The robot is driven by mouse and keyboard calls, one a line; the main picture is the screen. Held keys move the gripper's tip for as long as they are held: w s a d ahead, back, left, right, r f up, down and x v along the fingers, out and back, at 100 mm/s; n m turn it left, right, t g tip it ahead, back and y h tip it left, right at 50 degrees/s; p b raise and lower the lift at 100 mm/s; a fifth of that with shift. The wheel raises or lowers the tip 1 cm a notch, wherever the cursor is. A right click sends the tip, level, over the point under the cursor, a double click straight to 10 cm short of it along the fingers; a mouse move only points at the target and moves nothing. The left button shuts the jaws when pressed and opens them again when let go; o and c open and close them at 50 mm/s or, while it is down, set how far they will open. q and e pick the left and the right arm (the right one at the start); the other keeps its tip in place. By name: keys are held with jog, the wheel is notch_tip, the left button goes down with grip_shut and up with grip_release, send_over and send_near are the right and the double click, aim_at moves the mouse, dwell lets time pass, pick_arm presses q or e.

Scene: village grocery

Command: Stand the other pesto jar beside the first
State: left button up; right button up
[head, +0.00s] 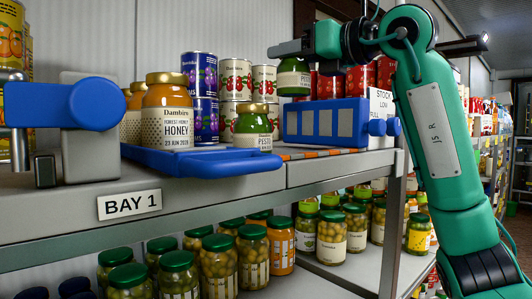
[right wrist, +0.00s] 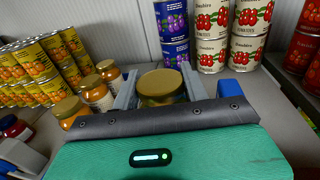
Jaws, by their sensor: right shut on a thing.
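My right gripper (head: 292,54) is shut on a pesto jar (head: 293,78), green with a pale label, and holds it upright in the air above the shelf. The right wrist view shows this jar's gold lid (right wrist: 161,84) between the two grey fingers. The first pesto jar (head: 253,128), green with a gold lid, stands upright at the right end of the blue tray (head: 222,165), below and left of the held jar. Whether its base is on the tray or behind its rim I cannot tell. My left gripper is not in view.
A honey jar (head: 167,112) stands left of the first pesto jar. Stacked purple cans (head: 200,75) and tomato cans (head: 234,80) stand behind. A blue stock holder (head: 327,122) stands to the right. Several lidded jars fill the lower shelf.

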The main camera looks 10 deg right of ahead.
aim_at(291, 96)
jog(key=shift+w+a, duration=0.25)
jog(key=shift+f, duration=0.2)
jog(key=f, duration=0.1)
jog(key=f+p, duration=0.1)
jog(key=f, duration=0.1)
jog(key=f+p, duration=0.1)
jog(key=f, duration=0.1)
jog(key=shift+s+d, duration=0.25)
jog(key=shift+d, duration=0.05)
jog(key=shift+w+a+f, duration=0.1)
jog(key=shift+a+f, duration=0.05)
jog(key=shift+f, duration=0.25)
jog(key=shift+s+f+p, duration=0.2)
jog(key=shift+f+p, duration=0.65)
jog(key=shift+f, duration=0.3)
jog(key=shift+w+f, duration=0.1)
jog(key=shift+f, duration=0.55)
